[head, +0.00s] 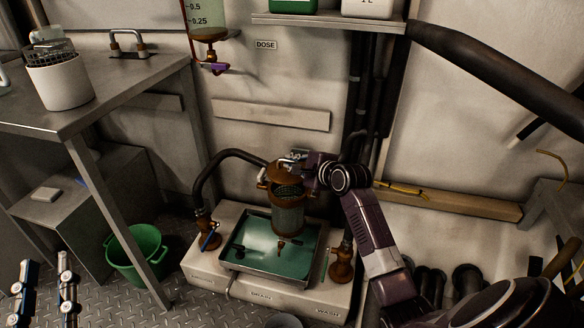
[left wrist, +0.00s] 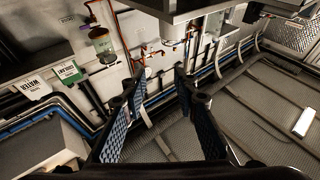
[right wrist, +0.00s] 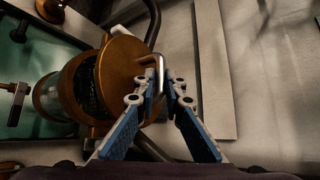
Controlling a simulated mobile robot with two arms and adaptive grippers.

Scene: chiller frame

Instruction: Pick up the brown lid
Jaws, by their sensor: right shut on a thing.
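The brown lid (head: 281,172) is round, with a bent metal handle (right wrist: 158,72). It is above the mouth of the glass filter housing (head: 288,217); dark mesh shows between lid and rim in the head view. The right wrist view also shows the lid (right wrist: 122,70), set off from the housing (right wrist: 50,97). My right gripper (right wrist: 162,84) is shut on the lid's handle; it also shows in the head view (head: 298,160). My left gripper (head: 45,284) is at the lower left of the head view, far from the lid. Its fingers are apart and empty in the left wrist view (left wrist: 158,80).
The housing stands over a green-bottomed tray (head: 236,258) on a pale base, between brown pipe fittings. A metal table (head: 120,95) with a white pot (head: 60,82) is at left. A green bucket (head: 137,262) is on the floor. A shelf (head: 330,21) is above.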

